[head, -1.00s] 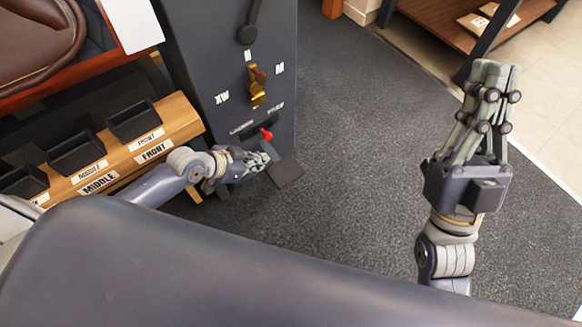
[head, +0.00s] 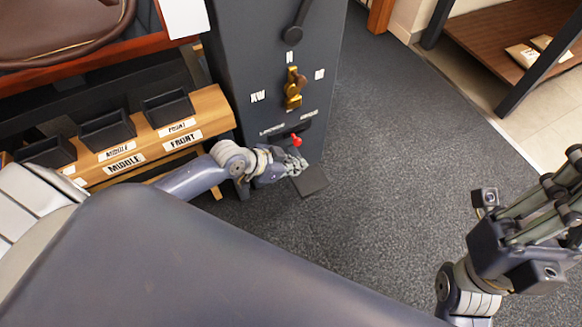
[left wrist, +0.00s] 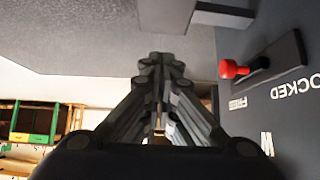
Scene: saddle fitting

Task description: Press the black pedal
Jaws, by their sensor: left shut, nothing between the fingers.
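The black pedal (head: 313,182) is a flat dark plate low at the foot of the dark cabinet. My left gripper (head: 300,168) is shut and empty, its fingertips at the pedal's upper left edge in the head view. Whether they touch it, I cannot tell. In the left wrist view the shut fingers (left wrist: 160,62) point towards the carpet, and a dark plate that looks like the pedal (left wrist: 224,14) is at the top, ahead and right of them. My right gripper (head: 560,195) hangs empty over the carpet at the right edge, its fingertips partly cut off.
The cabinet (head: 270,60) carries a red-knobbed lever (head: 296,141) just above the pedal and a brass lever (head: 293,88) higher up. A wooden rack with black bins (head: 108,131) stands left of it. The carpet (head: 400,130) to the right is clear.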

